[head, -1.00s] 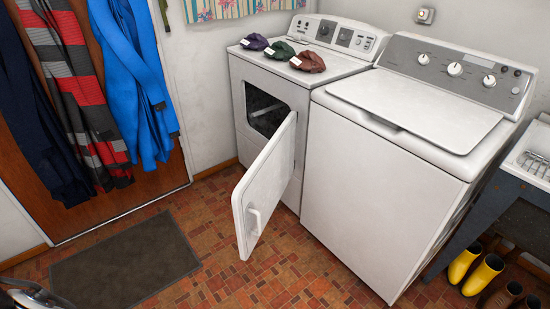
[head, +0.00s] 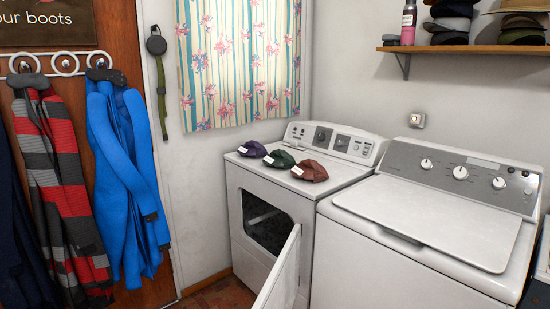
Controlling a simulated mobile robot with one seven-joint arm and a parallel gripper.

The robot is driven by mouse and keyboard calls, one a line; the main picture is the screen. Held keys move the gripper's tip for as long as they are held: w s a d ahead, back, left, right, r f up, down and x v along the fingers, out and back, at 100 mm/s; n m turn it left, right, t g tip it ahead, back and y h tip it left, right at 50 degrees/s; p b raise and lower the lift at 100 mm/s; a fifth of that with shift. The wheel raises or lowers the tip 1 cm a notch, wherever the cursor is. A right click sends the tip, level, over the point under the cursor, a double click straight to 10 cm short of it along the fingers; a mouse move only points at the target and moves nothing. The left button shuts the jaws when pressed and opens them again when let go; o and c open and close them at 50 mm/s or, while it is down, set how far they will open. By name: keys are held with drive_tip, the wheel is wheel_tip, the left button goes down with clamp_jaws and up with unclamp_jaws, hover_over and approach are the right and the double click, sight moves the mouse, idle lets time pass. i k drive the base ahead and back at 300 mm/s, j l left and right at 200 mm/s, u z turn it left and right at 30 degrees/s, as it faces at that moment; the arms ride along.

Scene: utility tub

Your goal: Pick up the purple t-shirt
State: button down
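A crumpled purple t-shirt (head: 253,149) with a white tag lies on top of the dryer (head: 233,159), near its left back corner. A crumpled green garment (head: 279,158) and a brown-red garment (head: 310,170), each with a white tag, lie in a row to its right. The purple one is the farthest left of the three, close beside the green one. My gripper is not in view.
The dryer door (head: 283,275) hangs open at the front. A white washer (head: 420,225) stands to the right. A blue coat (head: 125,180) and a striped coat (head: 60,190) hang at left. A shelf (head: 460,48) with hats is above the washer.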

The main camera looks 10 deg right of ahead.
sight(252, 149)
drive_tip(key=i+j+z, duration=0.15)
drive_tip(key=i+j, duration=0.15)
drive_tip(key=i+j+z, duration=0.2)
drive_tip(key=j, duration=0.3)
drive_tip(key=i+j+z, duration=0.15)
drive_tip(key=i+j, duration=0.2)
drive_tip(key=i+j+z, duration=0.15)
drive_tip(key=j, duration=0.4)
drive_tip(key=i+j+z, duration=0.2)
drive_tip(key=j, duration=0.35)
drive_tip(key=i+j+z, duration=0.15)
drive_tip(key=i+j, duration=0.15)
drive_tip(key=j, duration=0.25)
drive_tip(key=i+j+z, duration=0.15)
drive_tip(key=j, duration=0.4)
drive_tip(key=i+j+z, duration=0.2)
drive_tip(key=j, duration=0.35)
drive_tip(key=k, duration=0.1)
